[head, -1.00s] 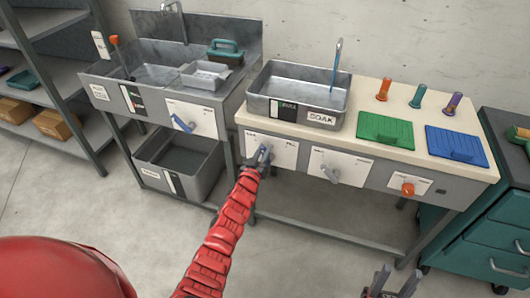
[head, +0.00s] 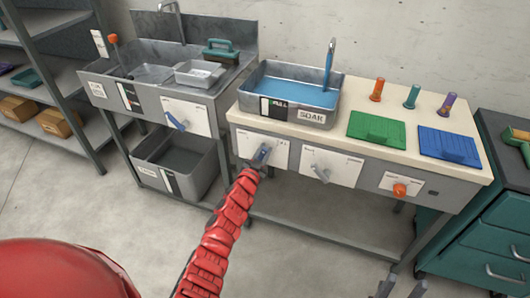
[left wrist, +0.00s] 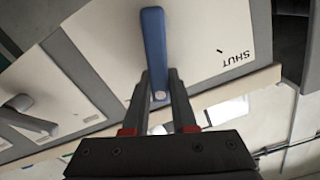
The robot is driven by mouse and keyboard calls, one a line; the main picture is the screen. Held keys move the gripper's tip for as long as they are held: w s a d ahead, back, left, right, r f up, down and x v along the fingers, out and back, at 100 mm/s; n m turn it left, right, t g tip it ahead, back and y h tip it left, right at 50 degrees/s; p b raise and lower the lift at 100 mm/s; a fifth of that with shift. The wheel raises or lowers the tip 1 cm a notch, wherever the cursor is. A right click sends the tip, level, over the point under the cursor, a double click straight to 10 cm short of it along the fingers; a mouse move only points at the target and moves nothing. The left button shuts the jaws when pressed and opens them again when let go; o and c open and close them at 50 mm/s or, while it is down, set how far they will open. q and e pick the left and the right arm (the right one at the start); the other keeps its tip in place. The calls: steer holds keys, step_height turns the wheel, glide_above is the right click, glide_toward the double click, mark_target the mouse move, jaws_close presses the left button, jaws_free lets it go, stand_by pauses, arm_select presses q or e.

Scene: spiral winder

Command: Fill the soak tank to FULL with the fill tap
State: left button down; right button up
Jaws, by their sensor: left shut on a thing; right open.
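The soak tank (head: 314,118) is a grey metal tank with a SOAK label at the left of the bench top. Blue water (head: 290,90) covers its floor and stands high inside, below the rim. A level strip is on its front; its small lettering is hard to read. The fill tap's blue lever (left wrist: 153,40) is on a white panel (head: 275,142) below the tank, with SHUT printed at one side. My left gripper (head: 261,156) is shut on this lever, its fingers around it in the left wrist view (left wrist: 160,90). My right gripper (head: 388,287) is open and empty at the bottom edge.
A thin spout (head: 330,55) rises behind the tank. A grey lever (head: 320,172) and orange knob (head: 400,189) are further right on the bench front. Green (head: 376,130) and blue (head: 448,145) boards lie on top. A sink (head: 120,85) stands left.

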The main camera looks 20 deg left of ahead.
stand_by(0.3)
arm_select(q)
steer(key=c, duration=0.7)
jaws_free()
steer(key=shift+s, duration=0.15)
steer(key=s, duration=1.7)
steer(key=shift+s+a, duration=0.1)
steer(key=shift+a, duration=0.2)
